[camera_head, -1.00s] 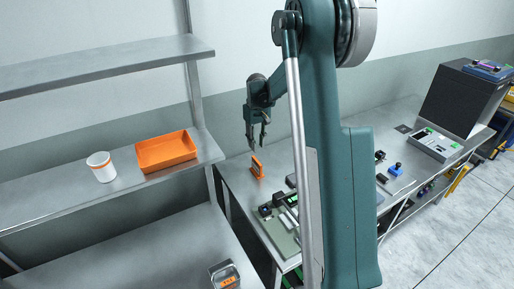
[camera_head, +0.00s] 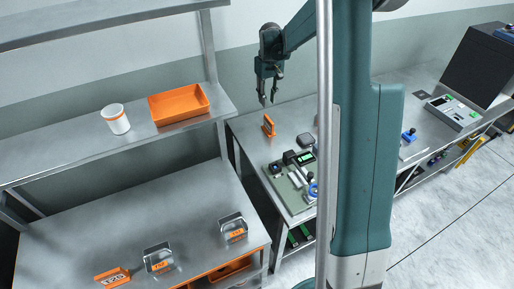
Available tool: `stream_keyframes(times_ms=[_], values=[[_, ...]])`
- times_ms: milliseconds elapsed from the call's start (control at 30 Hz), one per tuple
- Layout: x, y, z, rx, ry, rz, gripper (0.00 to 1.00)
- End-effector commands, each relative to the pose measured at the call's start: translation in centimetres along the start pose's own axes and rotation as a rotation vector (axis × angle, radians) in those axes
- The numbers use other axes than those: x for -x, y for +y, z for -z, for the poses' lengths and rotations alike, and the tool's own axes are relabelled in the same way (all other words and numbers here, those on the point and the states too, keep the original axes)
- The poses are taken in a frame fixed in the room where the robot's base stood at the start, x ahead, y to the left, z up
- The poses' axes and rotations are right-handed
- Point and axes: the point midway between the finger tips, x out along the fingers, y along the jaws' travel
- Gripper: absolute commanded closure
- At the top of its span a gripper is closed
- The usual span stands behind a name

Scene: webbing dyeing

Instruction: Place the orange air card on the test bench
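A small upright orange piece (camera_head: 268,126), which looks like the orange air card, stands on the metal test bench (camera_head: 243,127) near its left end. I cannot read any marking on it. My gripper (camera_head: 268,98) hangs just above it, pointing down. Its two fingers are apart with nothing visible between them. A gap seems to show between the fingertips and the orange piece.
A green board with devices (camera_head: 290,185) lies in front on the bench. A shelf at left holds an orange tray (camera_head: 180,104) and a white cup (camera_head: 116,119). The lower left table (camera_head: 120,220) has metal holders with orange labels (camera_head: 158,259). A dark box (camera_head: 480,65) stands far right.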

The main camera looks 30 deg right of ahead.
Motion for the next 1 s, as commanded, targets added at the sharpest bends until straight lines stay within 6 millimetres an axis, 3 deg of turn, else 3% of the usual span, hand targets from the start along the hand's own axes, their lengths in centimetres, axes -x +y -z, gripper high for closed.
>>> stream_keyframes(times_ms=[500, 1000], values=[[8.3, -6.2, -5.6, 0.001, 0.104, -0.025, 0.77], [14.2, -11.8, -12.5, 0.001, 0.208, -0.038, 0.77]])
